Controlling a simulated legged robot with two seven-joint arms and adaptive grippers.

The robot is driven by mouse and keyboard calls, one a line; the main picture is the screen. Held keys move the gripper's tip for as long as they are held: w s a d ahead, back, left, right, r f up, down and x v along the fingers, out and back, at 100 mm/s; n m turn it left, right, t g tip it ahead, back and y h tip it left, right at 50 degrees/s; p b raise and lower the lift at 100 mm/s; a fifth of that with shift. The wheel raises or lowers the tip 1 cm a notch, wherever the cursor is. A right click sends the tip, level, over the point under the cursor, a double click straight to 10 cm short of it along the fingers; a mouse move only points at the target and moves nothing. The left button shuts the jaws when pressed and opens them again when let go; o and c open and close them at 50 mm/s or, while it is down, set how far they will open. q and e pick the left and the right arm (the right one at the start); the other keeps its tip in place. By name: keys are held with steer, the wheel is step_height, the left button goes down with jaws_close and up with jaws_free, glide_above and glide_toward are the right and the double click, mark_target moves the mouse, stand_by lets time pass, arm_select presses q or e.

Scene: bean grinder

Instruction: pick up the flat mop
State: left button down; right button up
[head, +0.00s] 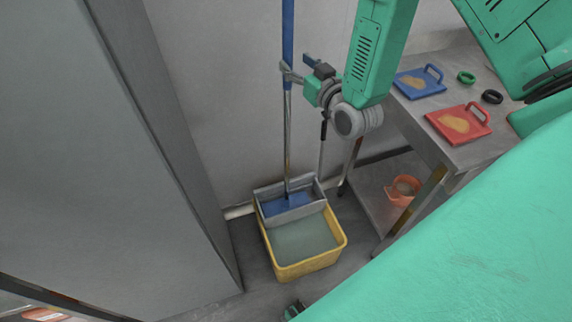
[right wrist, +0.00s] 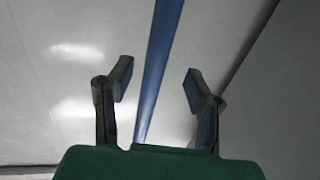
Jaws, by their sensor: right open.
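The flat mop stands upright, its long blue and metal handle (head: 287,115) rising along the wall. Its blue head (head: 287,204) rests in the grey wringer tray of a yellow bucket (head: 303,270). My right gripper (head: 291,74) is open at the upper part of the handle. In the right wrist view the blue handle (right wrist: 164,50) runs between the two spread fingers of the right gripper (right wrist: 160,84), nearer the left finger at its lower end. I see a gap on both sides of it.
A grey table (head: 412,112) on the right holds a blue float (head: 420,80), a red float (head: 460,122) and two small rings. An orange container (head: 404,191) sits on its lower shelf. A tall grey panel (head: 120,160) stands on the left. The wall is close behind the mop.

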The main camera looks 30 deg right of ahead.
mark_target(291, 56)
steer(key=w, duration=0.3)
steer(key=w+p, duration=0.1)
steer(key=w, duration=0.1)
steer(key=shift+w+d, duration=0.1)
steer(key=shift+d, duration=0.25)
jaws_close()
steer(key=shift+r, duration=0.1)
